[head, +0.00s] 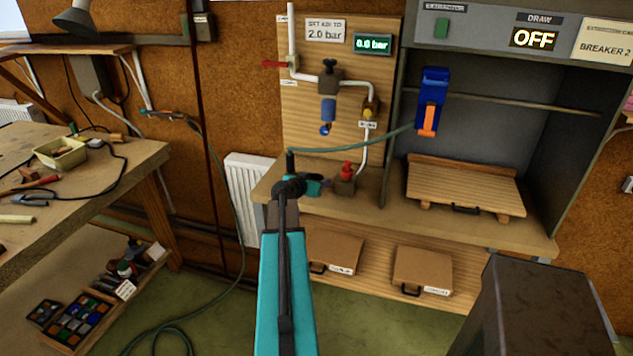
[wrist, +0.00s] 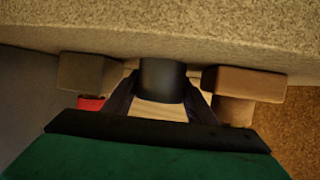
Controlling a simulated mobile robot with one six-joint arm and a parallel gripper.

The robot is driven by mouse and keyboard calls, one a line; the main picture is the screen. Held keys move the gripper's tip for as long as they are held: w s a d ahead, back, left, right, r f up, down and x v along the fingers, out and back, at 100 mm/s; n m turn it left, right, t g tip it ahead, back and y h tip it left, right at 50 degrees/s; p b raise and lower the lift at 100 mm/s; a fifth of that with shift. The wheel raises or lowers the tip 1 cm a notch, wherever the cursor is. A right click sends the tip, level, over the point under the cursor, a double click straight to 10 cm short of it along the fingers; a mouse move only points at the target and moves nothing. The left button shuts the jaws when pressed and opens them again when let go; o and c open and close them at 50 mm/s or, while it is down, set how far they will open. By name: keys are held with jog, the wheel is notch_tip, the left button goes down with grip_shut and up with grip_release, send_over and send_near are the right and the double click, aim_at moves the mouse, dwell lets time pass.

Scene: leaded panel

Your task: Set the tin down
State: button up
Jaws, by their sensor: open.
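A dark cylinder, which I take to be the tin (wrist: 163,80), is in the wrist view, between the two jaw sides. That view appears upside down, with a speckled pale surface along its top, and the cylinder's end reaches that surface. My gripper (head: 320,183) is open, low over the left part of the workbench (head: 275,180) in the head view. I cannot clearly pick out the tin in the head view, where my wrist and arm cover that spot. Whether the jaws touch the tin cannot be told.
A red-topped valve (head: 346,172) stands on the bench just right of my gripper. A slatted wooden board (head: 465,187) lies further right, inside the hood. A green hose (head: 375,140) runs behind my gripper. A cluttered side table (head: 110,170) stands at the left.

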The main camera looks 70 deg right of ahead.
jog(key=shift+x, duration=0.85)
jog(key=c, duration=0.8)
jog(key=shift+r, duration=0.1)
